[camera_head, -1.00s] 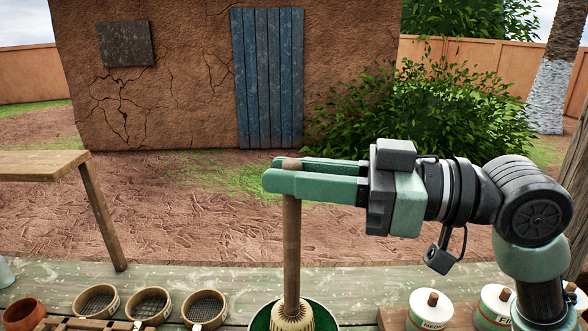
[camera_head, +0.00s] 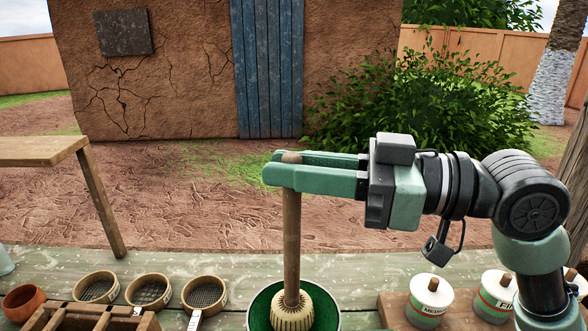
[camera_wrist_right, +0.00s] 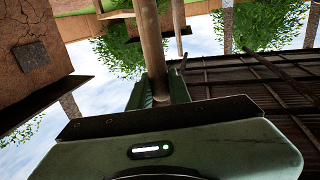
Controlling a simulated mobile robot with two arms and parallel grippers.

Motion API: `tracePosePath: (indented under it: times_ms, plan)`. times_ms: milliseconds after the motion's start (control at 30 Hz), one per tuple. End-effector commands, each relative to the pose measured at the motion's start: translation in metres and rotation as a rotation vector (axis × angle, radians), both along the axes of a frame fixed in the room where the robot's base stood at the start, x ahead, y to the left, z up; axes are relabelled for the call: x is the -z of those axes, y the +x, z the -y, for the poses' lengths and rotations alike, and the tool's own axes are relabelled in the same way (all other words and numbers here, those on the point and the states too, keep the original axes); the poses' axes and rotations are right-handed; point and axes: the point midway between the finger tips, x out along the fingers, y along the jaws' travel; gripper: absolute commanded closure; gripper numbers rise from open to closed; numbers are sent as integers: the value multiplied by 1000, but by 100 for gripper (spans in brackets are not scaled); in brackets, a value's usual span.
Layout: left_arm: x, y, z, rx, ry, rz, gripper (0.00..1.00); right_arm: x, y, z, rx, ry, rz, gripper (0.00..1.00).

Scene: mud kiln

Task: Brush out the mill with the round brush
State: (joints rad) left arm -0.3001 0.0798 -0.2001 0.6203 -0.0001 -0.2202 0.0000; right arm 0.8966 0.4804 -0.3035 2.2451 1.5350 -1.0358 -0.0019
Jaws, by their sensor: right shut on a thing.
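My right gripper (camera_head: 290,172) is shut on the top of a wooden handle (camera_head: 292,235). The handle stands upright, and at its foot is the round brush (camera_head: 293,310) with pale ribbed bristles. The brush head is over a round green-lined opening with a light rim (camera_head: 254,302), which looks like the mill; its lower part is cut off by the frame. I cannot tell if the bristles touch the green surface. In the right wrist view the handle (camera_wrist_right: 152,45) runs between the green fingers. My left gripper is not in view.
Several round sieves (camera_head: 150,291) stand on the bench (camera_head: 230,262) to the left, with a clay pot (camera_head: 22,302) and a wooden rack (camera_head: 95,318). Lidded jars (camera_head: 430,300) stand on a wooden board at the right. Another wooden table (camera_head: 40,150) is at far left.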

Motion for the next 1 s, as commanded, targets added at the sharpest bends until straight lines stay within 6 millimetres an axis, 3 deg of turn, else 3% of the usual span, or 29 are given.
tracePosePath:
  times_ms: [33, 500, 1000]
  plan:
    - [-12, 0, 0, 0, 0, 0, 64, -13, 0, 0, 0, 1, 1, 100]
    - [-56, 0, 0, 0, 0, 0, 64, -66, 0, 0, 1, 1, 1, 100]
    - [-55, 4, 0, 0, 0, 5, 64, -65, 0, 0, 0, 1, 1, 100]
